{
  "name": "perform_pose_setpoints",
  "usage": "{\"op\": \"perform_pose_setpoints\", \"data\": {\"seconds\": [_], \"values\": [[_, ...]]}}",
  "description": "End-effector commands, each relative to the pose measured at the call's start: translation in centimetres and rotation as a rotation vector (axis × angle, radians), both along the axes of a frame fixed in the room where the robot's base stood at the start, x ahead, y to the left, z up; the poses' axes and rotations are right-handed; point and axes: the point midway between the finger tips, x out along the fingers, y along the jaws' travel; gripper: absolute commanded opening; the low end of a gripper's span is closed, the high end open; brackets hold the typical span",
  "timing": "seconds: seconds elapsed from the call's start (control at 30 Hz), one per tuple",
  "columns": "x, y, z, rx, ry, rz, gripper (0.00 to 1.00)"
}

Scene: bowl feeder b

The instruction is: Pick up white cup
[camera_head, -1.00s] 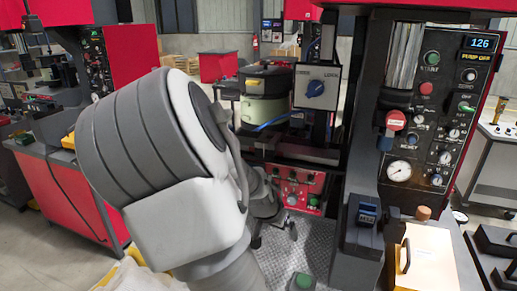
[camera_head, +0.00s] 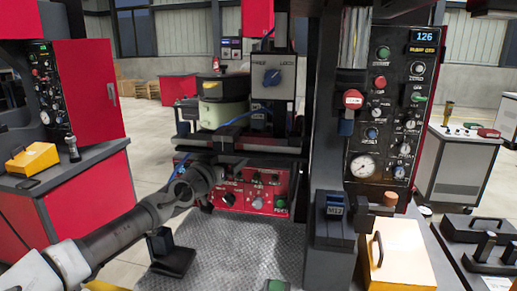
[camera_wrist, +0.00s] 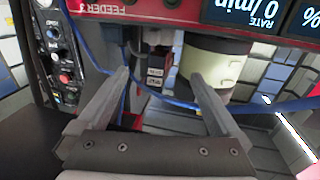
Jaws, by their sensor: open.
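I cannot make out a white cup for certain in either view. A pale cream-green round vessel (camera_head: 222,112) with a dark lid stands on the machine's shelf in the head view. A similar pale rounded vessel (camera_wrist: 215,65) shows in the wrist view, just beyond the right fingertip. My gripper (camera_wrist: 160,76) is open, with its two fingers wide apart and nothing between them. In the head view my arm reaches from the lower left towards the red control box, and its fingers are not clear there.
A blue cable (camera_wrist: 180,103) runs across beyond my fingers. A red control panel (camera_head: 250,187) with knobs sits below the shelf. A dark upright panel (camera_head: 385,110) with a gauge stands right. A yellow-orange box (camera_head: 398,262) is at lower right. The grey textured plate (camera_head: 235,245) has bare room.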

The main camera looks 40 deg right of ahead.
Motion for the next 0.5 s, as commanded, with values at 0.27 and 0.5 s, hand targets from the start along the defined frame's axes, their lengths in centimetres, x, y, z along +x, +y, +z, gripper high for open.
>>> {"op": "perform_pose_setpoints", "data": {"seconds": [0.27, 0.5], "values": [[2.2, -4.4, -0.1, 0.003, 0.001, -0.004, 1.00], [4.0, -7.8, -0.1, 0.003, 0.001, -0.004, 1.00]]}}
